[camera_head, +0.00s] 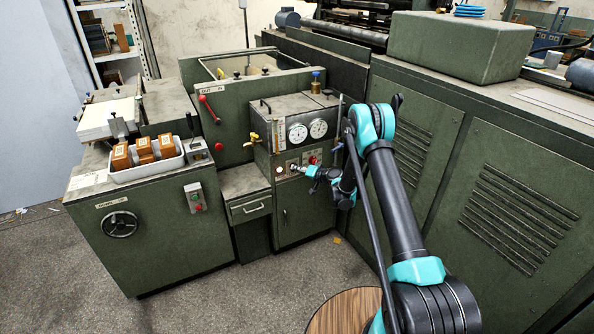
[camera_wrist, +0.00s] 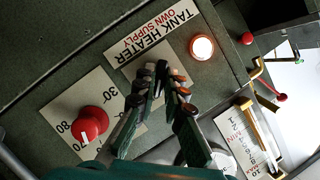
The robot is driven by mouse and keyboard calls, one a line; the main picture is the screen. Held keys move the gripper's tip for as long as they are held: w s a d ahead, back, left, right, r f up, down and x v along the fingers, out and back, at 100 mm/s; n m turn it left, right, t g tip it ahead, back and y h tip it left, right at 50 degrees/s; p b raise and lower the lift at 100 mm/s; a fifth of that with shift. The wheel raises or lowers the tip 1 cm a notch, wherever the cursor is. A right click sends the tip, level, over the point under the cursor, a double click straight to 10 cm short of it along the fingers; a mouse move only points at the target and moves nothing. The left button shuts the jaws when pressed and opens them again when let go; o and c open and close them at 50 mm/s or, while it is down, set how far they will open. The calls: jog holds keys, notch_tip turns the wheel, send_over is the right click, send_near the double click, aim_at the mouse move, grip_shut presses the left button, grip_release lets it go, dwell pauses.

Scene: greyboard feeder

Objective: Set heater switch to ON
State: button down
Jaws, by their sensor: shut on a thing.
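The heater panel shows in the wrist view with a white label (camera_wrist: 157,30) reading TANK HEATER OWN SUPPLY. A round lamp (camera_wrist: 202,48) with a bright white face sits to the right of the label. My gripper (camera_wrist: 161,76) reaches the white plate just below the label, and its fingertips are closed together there, on the heater switch. In the head view my gripper (camera_head: 298,168) is at the front of the green control cabinet (camera_head: 290,217), under the dials.
A red knob (camera_wrist: 90,122) with a number scale is left of my fingers in the wrist view. Two dials (camera_head: 318,128) sit above, and a tray (camera_head: 147,171) with orange-brown blocks stands left.

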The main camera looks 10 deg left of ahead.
dwell(0.4)
jog(key=c, duration=1.6)
grip_release()
jog(key=shift+s+d, duration=0.1)
jog(key=v, duration=0.7)
